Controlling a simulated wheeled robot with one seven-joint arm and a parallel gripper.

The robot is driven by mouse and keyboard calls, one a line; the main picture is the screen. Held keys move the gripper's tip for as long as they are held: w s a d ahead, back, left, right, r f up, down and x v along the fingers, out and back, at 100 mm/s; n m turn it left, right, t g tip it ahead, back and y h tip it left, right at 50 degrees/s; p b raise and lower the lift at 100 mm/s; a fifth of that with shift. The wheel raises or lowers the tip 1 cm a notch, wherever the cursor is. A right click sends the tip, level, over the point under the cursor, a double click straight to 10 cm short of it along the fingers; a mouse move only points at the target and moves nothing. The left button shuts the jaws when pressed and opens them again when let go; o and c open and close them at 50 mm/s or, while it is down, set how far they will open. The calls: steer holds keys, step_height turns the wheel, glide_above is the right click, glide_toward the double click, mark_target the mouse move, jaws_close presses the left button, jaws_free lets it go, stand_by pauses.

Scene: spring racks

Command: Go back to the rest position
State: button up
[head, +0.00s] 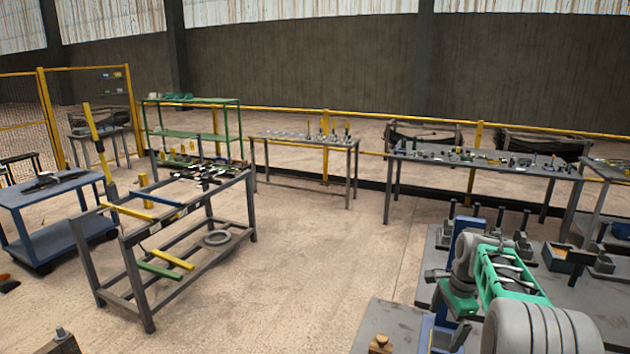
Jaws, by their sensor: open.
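My arm shows at the lower right, with thick grey joints and green links. It reaches up from the bottom edge, bends at a grey joint and turns down over the near grey workbench (392,318). My gripper (446,336) is at the low end of the arm, close to the bottom edge. It is small and partly cut off here. It is open, and I see nothing held in it. The exact gap between fingers and bench cannot be told.
Grey blocks and an orange-filled box (562,252) stand on the bench right of my arm. A grey frame rack (150,292) with yellow and green bars stands left. A blue cart (60,222) is at far left. Tables (300,141) line the yellow railing. The middle floor is clear.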

steer(key=s+a+r+n+t+b, duration=0.2)
steer(key=s+a+r+n, duration=0.6)
steer(key=s+a, duration=0.35)
steer(key=s+a+f+n, duration=0.1)
steer(key=s+a+n, duration=0.2)
steer(key=s, duration=0.4)
steer(key=s+a+f+n+t+b, duration=0.1)
steer(key=s+a+f+n, duration=0.1)
steer(key=s+n, duration=0.4)
steer(key=shift+s+a+f+h, duration=0.25)
steer(key=shift+s+a+h, duration=0.15)
steer(key=shift+s+a, duration=0.2)
